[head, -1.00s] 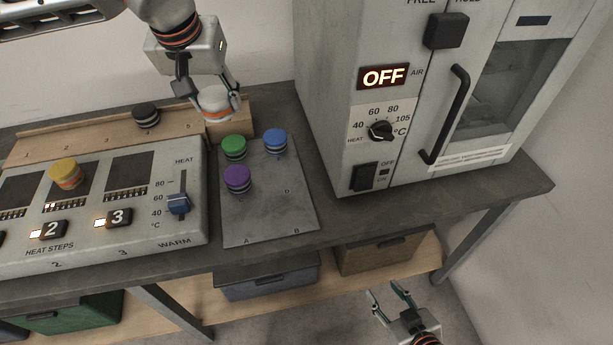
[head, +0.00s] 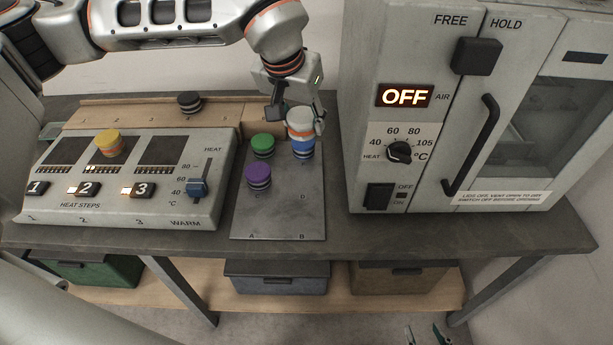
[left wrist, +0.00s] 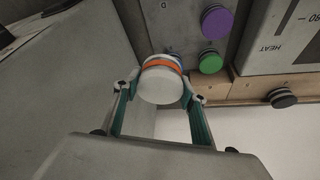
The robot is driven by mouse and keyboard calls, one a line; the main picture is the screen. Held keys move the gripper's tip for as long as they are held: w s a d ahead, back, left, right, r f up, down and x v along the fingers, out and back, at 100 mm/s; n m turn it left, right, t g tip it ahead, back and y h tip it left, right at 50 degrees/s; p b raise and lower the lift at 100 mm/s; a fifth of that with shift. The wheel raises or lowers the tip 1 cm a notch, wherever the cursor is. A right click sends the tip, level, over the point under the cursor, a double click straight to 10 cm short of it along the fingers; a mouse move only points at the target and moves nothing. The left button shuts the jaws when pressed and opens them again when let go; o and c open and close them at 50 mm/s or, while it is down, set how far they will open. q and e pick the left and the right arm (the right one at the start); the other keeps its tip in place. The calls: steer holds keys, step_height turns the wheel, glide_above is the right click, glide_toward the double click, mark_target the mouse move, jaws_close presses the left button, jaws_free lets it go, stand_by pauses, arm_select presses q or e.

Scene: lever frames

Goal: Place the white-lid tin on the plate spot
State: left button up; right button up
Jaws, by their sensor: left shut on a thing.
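The white-lid tin (head: 300,119), with an orange band, is held between the fingers of my left gripper (head: 301,122). In the left wrist view the white lid (left wrist: 160,86) is between the two fingers. In the head view the tin overlaps the blue-lid tin (head: 303,149); I cannot tell whether they touch. The grey plate (head: 282,215) has letters at its spots and bears green-lid (head: 262,144), purple-lid (head: 258,176) and blue-lid tins. The spot near the letter D is bare. My right gripper (head: 424,334) is open and empty at the bottom edge, mostly out of frame.
A warmer panel (head: 120,205) with a yellow-lid tin (head: 108,143) stands left of the plate. A wooden rack (head: 130,115) with a black-lid tin (head: 189,103) is behind. A tall oven cabinet (head: 365,130) stands close on the right. The plate's front part is clear.

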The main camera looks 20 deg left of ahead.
arm_select(q)
glide_above(305, 179)
steer(key=s, duration=0.2)
steer(key=f, duration=1.1)
steer(key=shift+w+f+b, duration=0.2)
steer(key=shift+w+b, duration=0.05)
steer(key=shift+b, duration=0.05)
steer(key=shift+f, duration=0.4)
step_height(305, 179, down, 4)
steer(key=shift+f, duration=0.15)
steer(key=o, duration=1.2)
steer(key=shift+f, duration=0.1)
